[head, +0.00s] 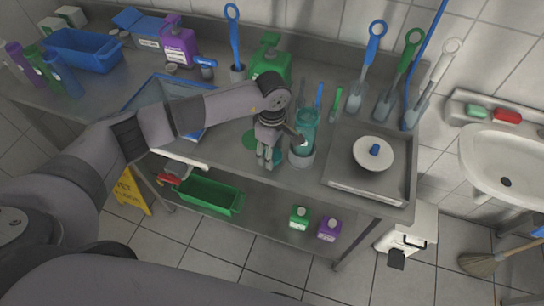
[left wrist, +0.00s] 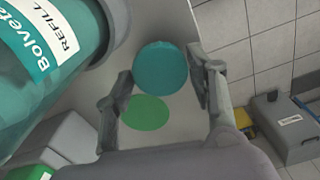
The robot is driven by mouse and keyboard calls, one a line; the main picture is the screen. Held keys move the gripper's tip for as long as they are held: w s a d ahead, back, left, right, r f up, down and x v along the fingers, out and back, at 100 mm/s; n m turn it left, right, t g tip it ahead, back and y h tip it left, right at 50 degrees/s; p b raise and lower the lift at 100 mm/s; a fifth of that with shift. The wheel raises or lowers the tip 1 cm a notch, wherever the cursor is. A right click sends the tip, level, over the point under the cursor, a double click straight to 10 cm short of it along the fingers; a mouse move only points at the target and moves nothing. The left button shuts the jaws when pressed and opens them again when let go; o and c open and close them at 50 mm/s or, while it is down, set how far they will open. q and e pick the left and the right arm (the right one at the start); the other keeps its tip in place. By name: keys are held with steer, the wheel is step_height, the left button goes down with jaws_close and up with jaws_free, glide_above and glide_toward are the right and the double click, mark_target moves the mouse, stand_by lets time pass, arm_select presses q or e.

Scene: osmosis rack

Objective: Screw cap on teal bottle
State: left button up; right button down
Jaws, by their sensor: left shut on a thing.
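The teal bottle (head: 306,128) stands upright in a grey round holder (head: 301,158) near the counter's front edge. It fills the upper left of the left wrist view (left wrist: 40,75), with a white "REFILL" label. My left gripper (head: 267,162) is just left of the bottle, pointing down. In the left wrist view its fingers (left wrist: 163,72) are shut on the round teal cap (left wrist: 160,68). The cap shows only as a small teal patch in the head view (head: 277,158). The cap is apart from the bottle. My right gripper is not in view.
A flat green disc (head: 250,140) lies on the counter beside my gripper. A green jug (head: 271,62) stands behind. Several brushes stand at the back. A blue-rimmed tray (head: 152,97) lies left.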

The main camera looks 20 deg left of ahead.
arm_select(q)
step_height(320, 180, up, 17)
steer(key=b, duration=0.4)
steer(key=shift+b, duration=0.4)
